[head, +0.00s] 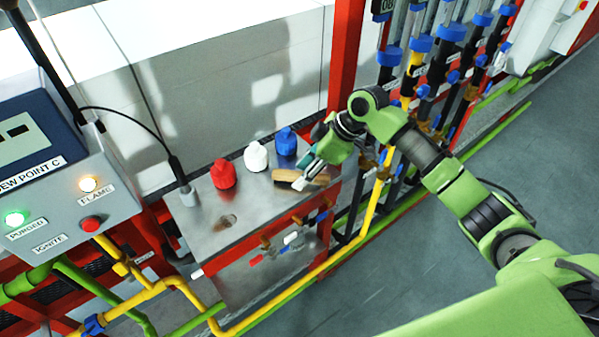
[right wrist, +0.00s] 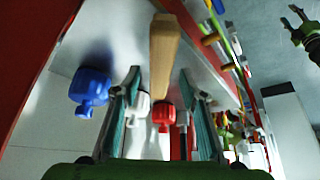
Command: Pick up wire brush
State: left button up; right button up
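The wire brush (head: 285,175) lies on the metal table top, near its right end, in the head view. Only its tan wooden handle shows clearly; the bristles cannot be made out. My right gripper (head: 304,173) is over the brush from the right and covers part of it. In the right wrist view the wooden handle (right wrist: 164,50) lies between the two spread fingers of my right gripper (right wrist: 159,76), with a gap on each side.
On the metal table (head: 205,240), a red bottle (head: 223,174), a white bottle (head: 256,157) and a blue bottle (head: 286,142) stand in a row by the brush. A red post (head: 346,50) rises behind. A control box (head: 60,160) is at left. Pipes run along the front.

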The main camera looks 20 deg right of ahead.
jog(key=shift+x, duration=0.8)
jog(key=shift+d, duration=0.1)
grip_shut()
jog(key=shift+r, duration=0.1)
jog(key=shift+r+b, duration=0.55)
jog(key=s+a+r+b, duration=0.5)
jog(key=s+a+r, duration=0.1)
jog(key=s+r, duration=0.5)
jog(key=shift+s+a+r, duration=0.35)
jog(key=shift+s+r, duration=0.05)
jog(key=shift+s, duration=0.3)
